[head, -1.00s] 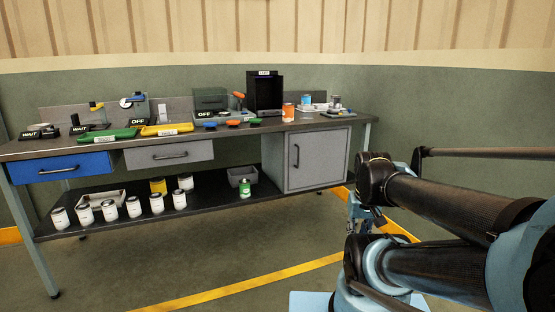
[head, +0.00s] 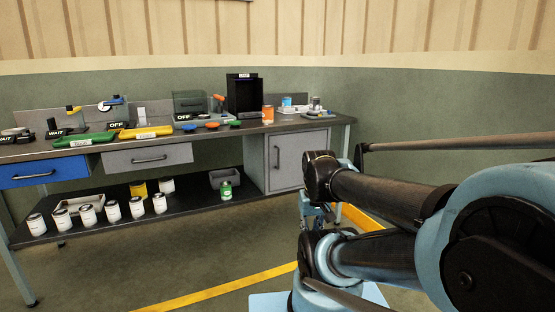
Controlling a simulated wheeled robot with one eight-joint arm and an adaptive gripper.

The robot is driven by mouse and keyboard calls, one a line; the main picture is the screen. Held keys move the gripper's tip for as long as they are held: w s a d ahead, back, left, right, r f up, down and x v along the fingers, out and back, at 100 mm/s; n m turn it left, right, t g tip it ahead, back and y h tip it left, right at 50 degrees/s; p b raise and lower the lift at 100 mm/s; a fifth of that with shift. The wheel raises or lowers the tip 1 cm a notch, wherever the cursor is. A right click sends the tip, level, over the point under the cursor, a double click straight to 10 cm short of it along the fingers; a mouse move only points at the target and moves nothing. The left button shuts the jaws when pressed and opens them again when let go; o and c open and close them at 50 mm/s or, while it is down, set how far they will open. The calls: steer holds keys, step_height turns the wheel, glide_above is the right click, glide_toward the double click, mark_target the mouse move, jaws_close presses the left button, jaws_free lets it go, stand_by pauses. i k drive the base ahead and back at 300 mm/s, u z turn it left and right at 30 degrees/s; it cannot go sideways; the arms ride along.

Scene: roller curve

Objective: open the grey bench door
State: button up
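The grey bench door (head: 288,168) is on the right end of the workbench, below the worktop. It looks shut, and its dark vertical handle (head: 278,157) is on its left side. My arm reaches in from the right, and its black elbow stands in front of the door's lower right edge. My gripper (head: 307,224) is partly visible below the elbow, low and in front of the bench's right end. Its fingers are mostly hidden by the arm, so I cannot tell how far they are open.
A blue drawer (head: 40,172) and a grey drawer (head: 147,157) sit left of the door. The lower shelf (head: 100,229) bears several cans. Floor in front is clear.

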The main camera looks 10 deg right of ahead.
mark_target(283, 151)
steer(key=i, duration=0.95)
